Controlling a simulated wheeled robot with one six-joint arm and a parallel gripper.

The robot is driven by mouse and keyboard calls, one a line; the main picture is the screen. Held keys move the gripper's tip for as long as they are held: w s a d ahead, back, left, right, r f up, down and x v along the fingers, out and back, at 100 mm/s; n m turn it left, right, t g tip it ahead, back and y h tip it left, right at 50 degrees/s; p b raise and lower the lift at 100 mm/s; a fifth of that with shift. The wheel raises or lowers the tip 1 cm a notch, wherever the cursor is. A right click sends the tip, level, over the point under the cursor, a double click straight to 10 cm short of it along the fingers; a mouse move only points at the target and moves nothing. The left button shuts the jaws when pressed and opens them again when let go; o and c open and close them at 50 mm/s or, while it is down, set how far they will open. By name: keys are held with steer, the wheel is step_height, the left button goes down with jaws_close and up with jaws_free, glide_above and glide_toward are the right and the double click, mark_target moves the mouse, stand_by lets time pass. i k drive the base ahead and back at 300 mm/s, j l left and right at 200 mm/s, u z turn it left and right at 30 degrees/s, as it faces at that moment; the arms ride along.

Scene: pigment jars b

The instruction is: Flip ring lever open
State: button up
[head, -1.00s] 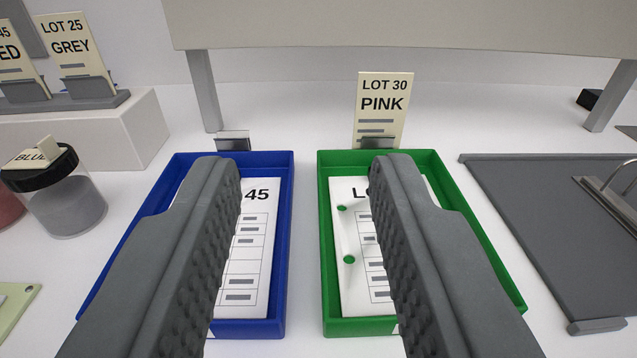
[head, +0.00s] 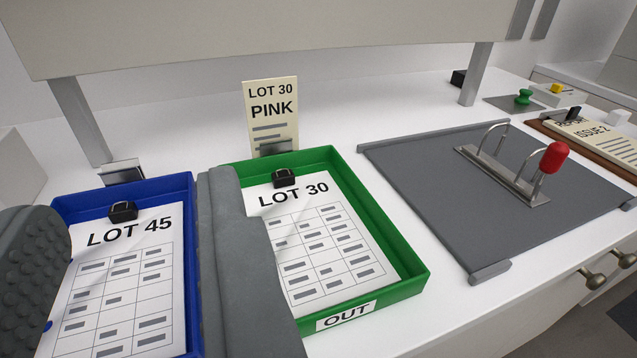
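The ring binder mechanism (head: 510,172) lies on a grey mat in the right of the head view. It is a metal strip with arched rings. A lever with a red tip (head: 555,156) stands up at its near right end. Whether the rings are open or closed is hard to tell. My gripper (head: 130,245) is at the lower left, over the blue and green trays and well away from the lever. Its two fingers are wide apart with nothing held between them.
The blue tray (head: 193,240) holds a LOT 45 sheet, the green tray (head: 410,280) a LOT 30 sheet. A LOT 30 PINK card (head: 272,108) stands behind. The grey mat (head: 430,190) has clear room.

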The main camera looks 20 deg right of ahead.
mark_target(555, 154)
steer(key=z, duration=1.35)
